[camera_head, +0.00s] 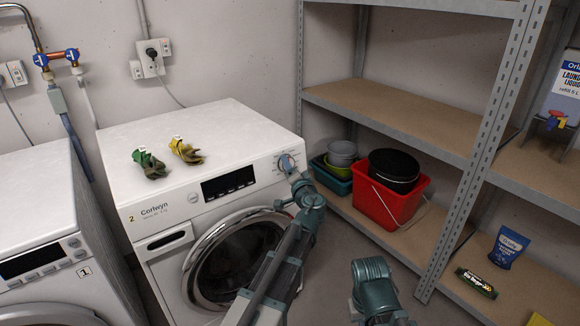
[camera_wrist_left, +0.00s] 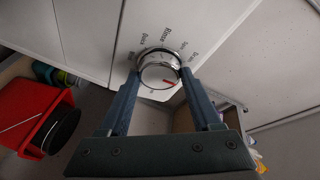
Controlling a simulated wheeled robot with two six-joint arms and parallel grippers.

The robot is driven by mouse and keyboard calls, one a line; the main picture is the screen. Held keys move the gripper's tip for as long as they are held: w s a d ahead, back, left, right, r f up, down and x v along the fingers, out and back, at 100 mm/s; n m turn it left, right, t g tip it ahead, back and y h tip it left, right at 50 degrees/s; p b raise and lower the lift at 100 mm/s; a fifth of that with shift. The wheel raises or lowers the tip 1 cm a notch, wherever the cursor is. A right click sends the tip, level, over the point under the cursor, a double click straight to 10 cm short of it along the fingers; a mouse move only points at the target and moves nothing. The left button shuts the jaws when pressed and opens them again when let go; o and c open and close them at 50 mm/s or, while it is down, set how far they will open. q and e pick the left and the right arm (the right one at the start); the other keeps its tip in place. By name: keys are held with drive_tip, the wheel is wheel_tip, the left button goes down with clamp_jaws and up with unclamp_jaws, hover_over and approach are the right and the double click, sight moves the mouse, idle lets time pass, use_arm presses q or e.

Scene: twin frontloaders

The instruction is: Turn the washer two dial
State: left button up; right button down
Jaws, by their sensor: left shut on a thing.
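Washer two (camera_head: 205,185) is the white front-loader with a "2" and "Corlwyn" on its front. Its round silver dial (camera_head: 285,162) is at the right end of the control panel. In the left wrist view the dial (camera_wrist_left: 158,68) has a red pointer mark, lower right on its face, and words such as "Rinse" around it. My left gripper (camera_wrist_left: 162,76) is shut on the dial, one finger on each side; in the head view the gripper (camera_head: 288,167) partly covers it. Part of my right arm shows at the bottom, but its gripper does not.
Green gloves (camera_head: 149,163) and yellow gloves (camera_head: 185,151) lie on washer two. Washer one (camera_head: 40,240) stands at left. A metal shelf (camera_head: 385,110) at right holds a red bucket (camera_head: 385,205), bowls (camera_head: 340,155), a blue pouch (camera_head: 508,247) and a dark box (camera_head: 477,283).

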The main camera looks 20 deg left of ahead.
use_arm(q)
drive_tip(key=shift+r+m+g+h+p, duration=0.15)
drive_tip(key=shift+m+g+h+p, duration=0.25)
drive_tip(key=shift+m+p, duration=0.85)
drive_tip(key=shift+r+m+g+h+p, duration=0.1)
drive_tip(key=shift+m+g+h+p, duration=0.3)
drive_tip(key=shift+m+p, duration=0.8)
drive_tip(key=shift+m+b, duration=0.35)
drive_tip(key=shift+m, duration=0.1)
drive_tip(key=o, duration=1.4)
drive_tip(key=p+v, duration=0.3)
drive_tip(key=v, duration=1)
drive_tip(key=shift+s+d, duration=0.3)
